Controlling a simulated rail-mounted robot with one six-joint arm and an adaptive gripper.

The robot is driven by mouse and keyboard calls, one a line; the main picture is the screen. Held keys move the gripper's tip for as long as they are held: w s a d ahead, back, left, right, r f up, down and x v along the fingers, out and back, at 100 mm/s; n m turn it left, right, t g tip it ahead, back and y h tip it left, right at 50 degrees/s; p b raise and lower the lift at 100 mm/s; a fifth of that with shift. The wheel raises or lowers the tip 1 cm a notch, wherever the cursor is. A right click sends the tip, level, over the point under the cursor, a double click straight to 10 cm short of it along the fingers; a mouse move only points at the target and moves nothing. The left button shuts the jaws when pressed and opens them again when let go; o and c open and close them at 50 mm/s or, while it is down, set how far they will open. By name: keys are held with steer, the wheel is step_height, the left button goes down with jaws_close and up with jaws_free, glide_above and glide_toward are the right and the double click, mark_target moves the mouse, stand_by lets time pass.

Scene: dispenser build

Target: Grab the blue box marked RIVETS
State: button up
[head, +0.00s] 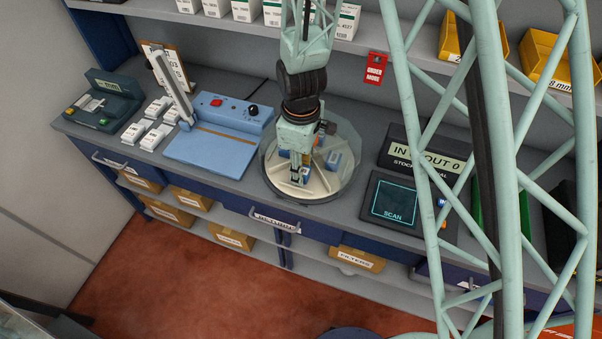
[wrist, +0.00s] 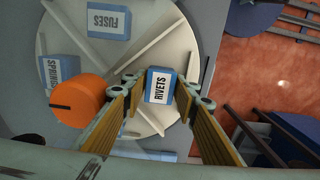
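The blue box with a white RIVETS label (wrist: 161,86) sits on the round cream tray (wrist: 185,45) in the wrist view. My gripper (wrist: 160,92) is over the tray with its two fingers on either side of this box. Narrow gaps show between the fingertips and the box, so the gripper looks open. In the head view my gripper (head: 299,178) points down into the clear-walled round dispenser (head: 318,190) and hides part of it. Other blue boxes there are marked FUSES (wrist: 109,20) and SPRING, partly cut off (wrist: 58,70).
Divider ribs cross the tray. An orange round piece (wrist: 80,98) stands close to the left finger. A blue bench device (head: 222,130) stands left of the dispenser, a SCAN pad (head: 393,200) right. A shelf (head: 370,50) runs behind.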

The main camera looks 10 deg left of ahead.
steer(key=shift+c, duration=0.8)
steer(key=c, duration=0.4)
steer(key=shift+r, duration=0.15)
steer(key=shift+r, duration=1.55)
steer(key=shift+s+d+r, duration=0.1)
steer(key=shift+s+d, duration=0.05)
steer(key=shift+s, duration=0.05)
steer(key=s+d, duration=0.2)
steer(key=s, duration=0.2)
steer(key=s+d+r+b, duration=0.1)
steer(key=s+d, duration=0.2)
steer(key=s, duration=0.2)
steer(key=s+d, duration=0.2)
steer(key=s, duration=0.2)
steer(key=shift+s+d+r+b, duration=0.15)
steer(key=shift+s+r+b, duration=0.05)
steer(key=shift+s+b, duration=0.2)
